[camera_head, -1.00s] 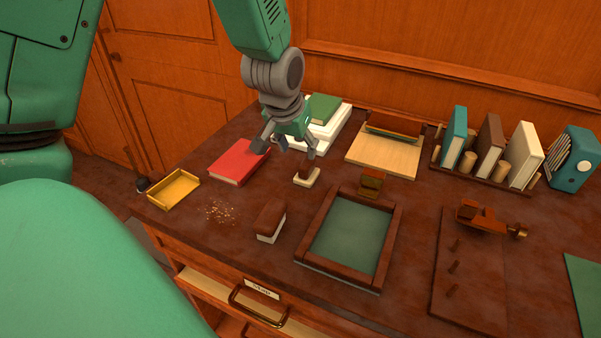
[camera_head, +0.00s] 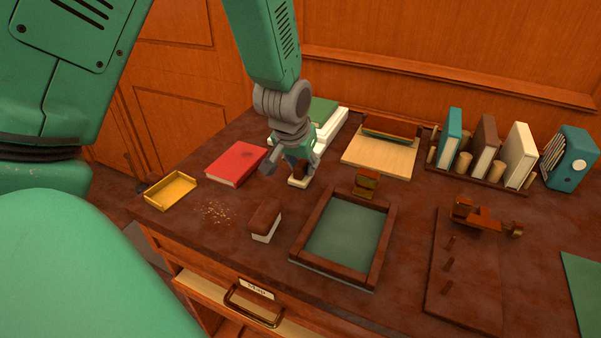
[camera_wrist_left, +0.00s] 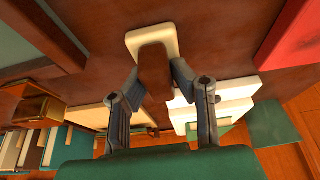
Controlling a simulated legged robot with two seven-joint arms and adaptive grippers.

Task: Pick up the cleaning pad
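The cleaning pad (camera_head: 298,184) is a small cream block with a dark brown grip, lying on the dark desk top. It also shows in the left wrist view (camera_wrist_left: 152,37), with its brown grip pointing at the camera. My left gripper (camera_head: 288,173) is low over the pad and partly hides it. In the left wrist view my left gripper (camera_wrist_left: 157,76) is open, with one finger on each side of the brown grip. The fingers do not look closed on it. My right gripper is not in view.
A brown-topped block with a pale underside (camera_head: 265,221) and a framed green tray (camera_head: 312,226) stand nearer the front. A red book (camera_head: 236,164) and a yellow tray (camera_head: 170,191) lie to the left. White and green books (camera_head: 330,125) are behind the gripper.

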